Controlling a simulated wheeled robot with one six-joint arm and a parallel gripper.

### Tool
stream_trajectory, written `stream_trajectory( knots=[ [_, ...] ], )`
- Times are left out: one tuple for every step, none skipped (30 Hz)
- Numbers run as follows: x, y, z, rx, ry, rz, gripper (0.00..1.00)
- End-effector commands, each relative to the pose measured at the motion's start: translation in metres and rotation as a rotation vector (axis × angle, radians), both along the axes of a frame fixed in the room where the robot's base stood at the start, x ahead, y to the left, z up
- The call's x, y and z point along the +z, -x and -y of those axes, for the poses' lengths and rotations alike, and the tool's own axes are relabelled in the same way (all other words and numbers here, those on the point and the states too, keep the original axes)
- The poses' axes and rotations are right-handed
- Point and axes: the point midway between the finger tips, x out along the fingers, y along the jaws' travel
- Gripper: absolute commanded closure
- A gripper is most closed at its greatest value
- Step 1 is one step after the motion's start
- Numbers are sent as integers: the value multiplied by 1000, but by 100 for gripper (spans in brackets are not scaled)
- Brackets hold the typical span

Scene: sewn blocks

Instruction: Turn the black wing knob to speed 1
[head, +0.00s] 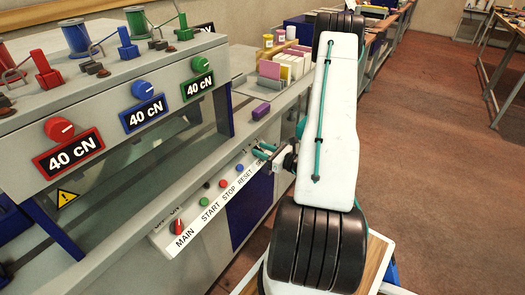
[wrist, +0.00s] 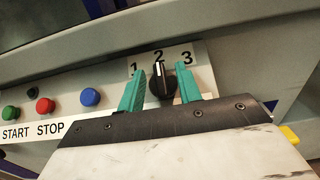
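The black wing knob (wrist: 161,82) shows in the wrist view on a white plate marked 1, 2 and 3. Its white line points up toward the 2. My gripper (wrist: 160,88) has its two teal fingers apart, one on each side of the knob. A gap shows between the knob and the left finger; the right finger is close beside it, and I cannot tell whether it touches. In the head view my gripper (head: 264,151) is at the right end of the control strip, and the knob is hidden there.
Left of the knob are a blue button (wrist: 90,97), a red button (wrist: 45,105) and a green button (wrist: 10,112). The head view shows a red MAIN switch (head: 177,226) at the strip's near end. A purple block (head: 261,110) lies on the ledge above.

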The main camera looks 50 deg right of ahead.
Motion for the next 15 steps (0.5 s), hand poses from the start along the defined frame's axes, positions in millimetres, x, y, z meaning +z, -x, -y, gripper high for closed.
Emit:
stream_trajectory(
  knots=[
    [0,-1,0,0,0,0,65],
    [0,-1,0,0,0,0,65],
    [0,-1,0,0,0,0,65],
    [0,0,0,0,0,0,65],
    [0,0,0,0,0,0,65],
    [0,0,0,0,0,0,65],
    [0,0,0,0,0,0,74],
    [0,0,0,0,0,0,82],
    [0,0,0,0,0,0,93],
    [0,0,0,0,0,0,100],
    [0,0,0,0,0,0,100],
    [0,0,0,0,0,0,100],
    [0,0,0,0,0,0,100],
    [0,0,0,1,0,0,100],
    [0,0,0,1,1,0,100]
  ],
)
